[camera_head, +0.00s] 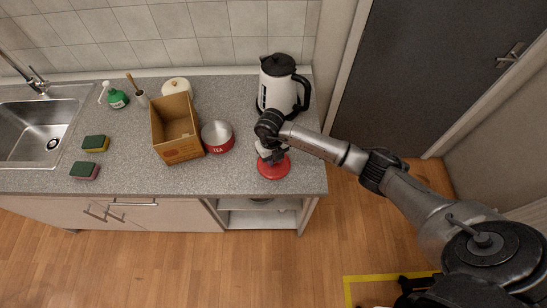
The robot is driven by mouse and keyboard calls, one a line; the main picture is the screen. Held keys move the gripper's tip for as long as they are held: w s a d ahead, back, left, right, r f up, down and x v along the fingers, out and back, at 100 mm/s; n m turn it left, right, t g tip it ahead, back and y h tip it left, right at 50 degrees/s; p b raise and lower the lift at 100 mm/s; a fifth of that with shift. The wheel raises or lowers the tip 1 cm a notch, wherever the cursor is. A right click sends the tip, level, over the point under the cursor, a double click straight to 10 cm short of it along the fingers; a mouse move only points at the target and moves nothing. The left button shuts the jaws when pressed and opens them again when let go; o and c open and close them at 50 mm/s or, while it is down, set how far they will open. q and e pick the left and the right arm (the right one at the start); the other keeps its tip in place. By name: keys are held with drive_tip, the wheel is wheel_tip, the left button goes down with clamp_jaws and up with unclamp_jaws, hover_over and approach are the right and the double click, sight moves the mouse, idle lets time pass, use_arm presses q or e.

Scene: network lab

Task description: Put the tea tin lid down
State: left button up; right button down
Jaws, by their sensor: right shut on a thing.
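The red tea tin lid (274,167) is below my right gripper (271,153), near the front right part of the counter. My right gripper is shut on the lid from above, and the wrist hides part of the lid's far side. I cannot tell whether the lid touches the counter. The red tea tin (218,146) with white lettering stands open to the left, beside the cardboard box. My left gripper is not in view.
A cardboard box (160,147) stands left of the tin. A white kettle (277,86) stands behind my right gripper. The grey counter (235,178) is clear in front of the tin. Sponges (95,143), a green bottle (118,99) and a sink (40,130) are farther left.

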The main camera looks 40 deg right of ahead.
drive_tip(key=shift+f, duration=0.15)
drive_tip(key=shift+f, duration=0.1)
drive_tip(key=shift+f, duration=0.1)
drive_tip(key=c, duration=1)
unclamp_jaws()
